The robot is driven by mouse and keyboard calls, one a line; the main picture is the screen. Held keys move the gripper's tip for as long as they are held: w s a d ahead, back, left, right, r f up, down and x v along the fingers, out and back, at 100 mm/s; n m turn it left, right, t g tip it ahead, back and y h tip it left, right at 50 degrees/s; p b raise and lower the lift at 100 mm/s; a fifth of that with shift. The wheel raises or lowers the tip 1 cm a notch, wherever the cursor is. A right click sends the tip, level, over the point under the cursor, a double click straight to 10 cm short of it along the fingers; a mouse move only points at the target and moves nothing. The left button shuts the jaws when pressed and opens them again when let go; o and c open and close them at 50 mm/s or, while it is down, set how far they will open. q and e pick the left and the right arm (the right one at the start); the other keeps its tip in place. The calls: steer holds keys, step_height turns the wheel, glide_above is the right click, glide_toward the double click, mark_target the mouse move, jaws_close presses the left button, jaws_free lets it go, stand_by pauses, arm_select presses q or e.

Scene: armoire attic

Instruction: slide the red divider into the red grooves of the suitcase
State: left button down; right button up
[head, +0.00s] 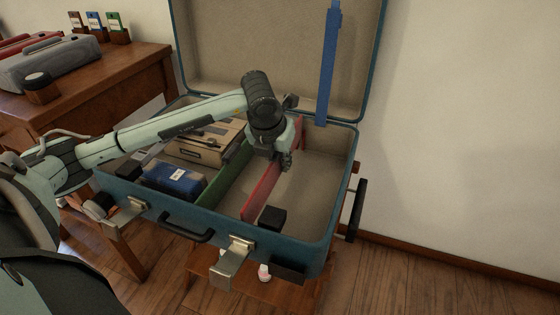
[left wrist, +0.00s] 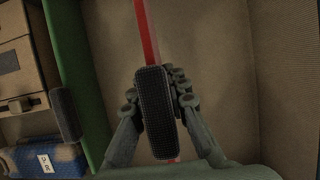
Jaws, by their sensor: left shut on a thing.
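The open teal suitcase (head: 205,225) stands with its lid raised at the back. The red divider (head: 262,192) stands upright inside it, to the right of the green divider (head: 228,178) and roughly parallel to it. My left gripper (head: 285,160) is over the red divider. In the left wrist view, its fingers (left wrist: 160,112) close around a dark textured grip (left wrist: 153,105) in line with the red divider (left wrist: 148,35). The green divider also shows there at left (left wrist: 82,75). My arm hides part of the far end. I cannot tell whether the divider's edges sit in the red grooves.
Left of the green divider lie a beige box (head: 205,148) and a blue bundle (head: 175,178). A black block (head: 272,218) sits near the front wall. The right compartment (head: 322,165) is otherwise clear. A wooden desk (head: 140,70) stands at left.

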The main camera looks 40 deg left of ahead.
mark_target(280, 174)
arm_select(q)
steer(key=shift+f+b, duration=2)
steer(key=shift+f, duration=0.25)
steer(key=c, duration=1.4)
jaws_free()
steer(key=shift+r, duration=0.1)
steer(key=v, duration=1.2)
steer(key=shift+s, duration=0.1)
